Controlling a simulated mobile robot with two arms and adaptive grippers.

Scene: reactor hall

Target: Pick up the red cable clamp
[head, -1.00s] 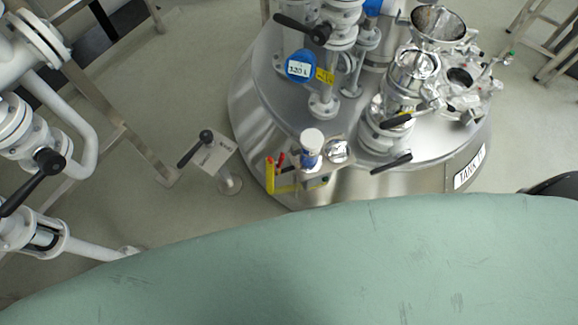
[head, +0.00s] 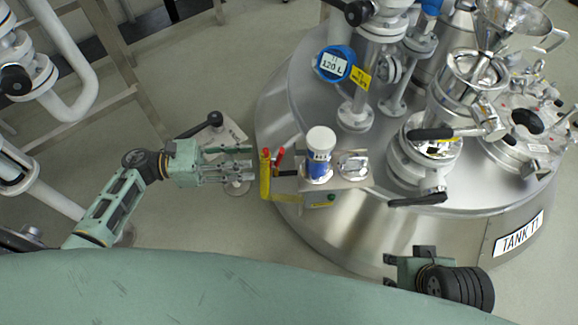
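The red clamp (head: 279,159) is small and stands at the left end of a small metal shelf on the tank's front, beside a yellow bracket (head: 265,177). Its lower part is hard to make out. My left gripper (head: 250,163) reaches in from the left with its fingers apart, pointing right. Its fingertips are just left of the yellow bracket and nothing shows between them. My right gripper (head: 391,268) is low in the view, in front of the tank, far from the clamp. Its fingers are too small and foreshortened to read.
The shelf (head: 345,183) also holds a white-capped blue container (head: 318,160) and a shiny metal piece (head: 353,165). The tank (head: 300,100) carries valves with black levers and a funnel (head: 515,22). A post with a black lever (head: 208,122) stands behind my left gripper. White pipes are at left.

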